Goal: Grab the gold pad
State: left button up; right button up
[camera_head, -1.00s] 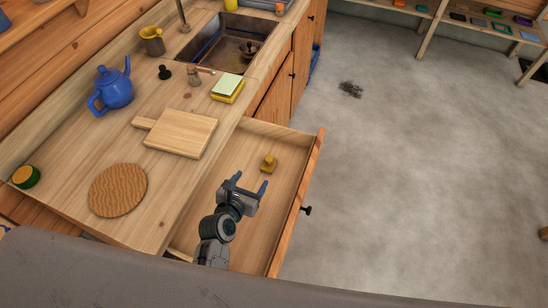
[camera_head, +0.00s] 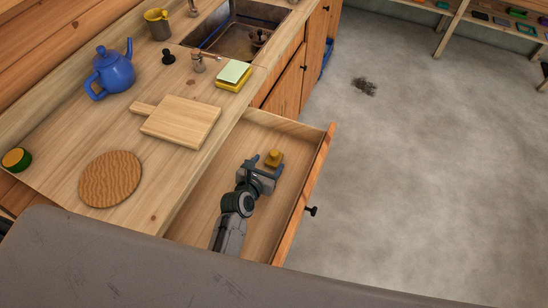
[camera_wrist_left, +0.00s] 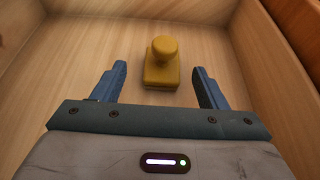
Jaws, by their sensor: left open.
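The gold pad (camera_head: 274,158), a small block with a rounded knob on a square base, sits on the floor of the open drawer. In the left wrist view the gold pad (camera_wrist_left: 162,65) is upright and roughly centred between the two blue fingers. My left gripper (camera_head: 267,167) is open and reaches into the drawer just short of the pad. In the left wrist view the fingers of the gripper (camera_wrist_left: 160,75) show a gap on either side of the pad; neither touches it. My right gripper is not in view.
The open drawer (camera_head: 313,180) has walls close around my left arm. On the counter lie a cutting board (camera_head: 182,121), a round woven mat (camera_head: 110,179), a blue teapot (camera_head: 112,72) and a yellow-green sponge stack (camera_head: 234,76). The floor (camera_head: 430,190) at right is mostly clear.

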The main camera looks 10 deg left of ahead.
aim_at(273, 159)
pick_arm(q)
jog(key=x, duration=0.5)
jog(key=shift+d+p, duration=0.15)
jog(key=shift+p, duration=0.15)
jog(key=shift+c, duration=0.3)
jog(key=c, duration=1)
